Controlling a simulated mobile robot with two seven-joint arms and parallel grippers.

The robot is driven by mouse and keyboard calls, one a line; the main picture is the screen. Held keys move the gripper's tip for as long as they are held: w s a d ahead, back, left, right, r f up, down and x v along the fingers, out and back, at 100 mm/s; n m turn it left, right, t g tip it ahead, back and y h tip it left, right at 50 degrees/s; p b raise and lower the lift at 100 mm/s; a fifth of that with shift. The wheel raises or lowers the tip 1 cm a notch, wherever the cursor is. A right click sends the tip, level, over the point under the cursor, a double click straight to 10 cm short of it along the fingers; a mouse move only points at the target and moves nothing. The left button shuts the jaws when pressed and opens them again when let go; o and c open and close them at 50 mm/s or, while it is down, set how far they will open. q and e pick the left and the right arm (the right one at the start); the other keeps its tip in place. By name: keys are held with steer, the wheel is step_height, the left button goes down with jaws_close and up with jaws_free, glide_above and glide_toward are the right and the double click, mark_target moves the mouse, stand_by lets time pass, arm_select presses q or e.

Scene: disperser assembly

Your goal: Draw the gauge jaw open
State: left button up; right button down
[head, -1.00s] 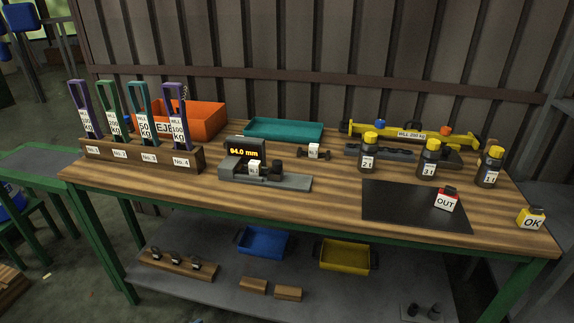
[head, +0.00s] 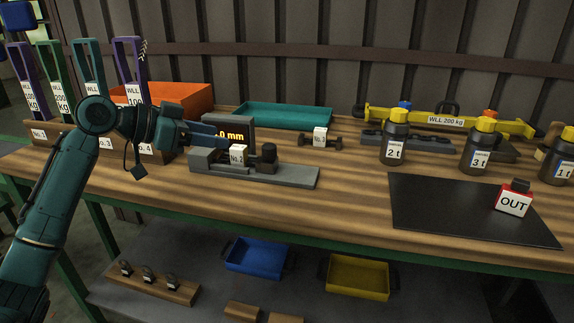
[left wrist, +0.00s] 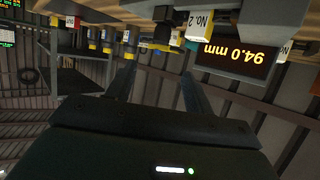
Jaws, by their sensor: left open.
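The gauge is a grey block on a long grey base (head: 290,176) on the bench. Its dark display (head: 240,121) is partly hidden by my left arm in the head view. A white No. 2 tag (head: 237,156) and a dark knob-like end (head: 267,153) sit on the gauge; the tag also shows in the left wrist view (left wrist: 204,20). My left gripper (head: 226,142) is open at the gauge's left end, in front of the display. I cannot tell whether it touches the gauge. My right gripper is not in view.
A rack of shackle-like tagged pieces (head: 30,133) stands left, behind my arm. An orange bin (head: 185,98) and teal tray (head: 285,115) are behind. A No. 1 piece (head: 320,138) lies right of the gauge.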

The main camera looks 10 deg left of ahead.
mark_target(263, 147)
arm_select(q)
steer(key=x, duration=0.5)
steer(key=b+x, duration=0.1)
steer(key=x, duration=0.3)
steer(key=b+x, duration=0.1)
steer(key=x, duration=0.4)
steer(key=shift+w+f, duration=0.15)
steer(key=shift+f, duration=0.3)
steer(key=shift+c, duration=0.5)
jaws_close()
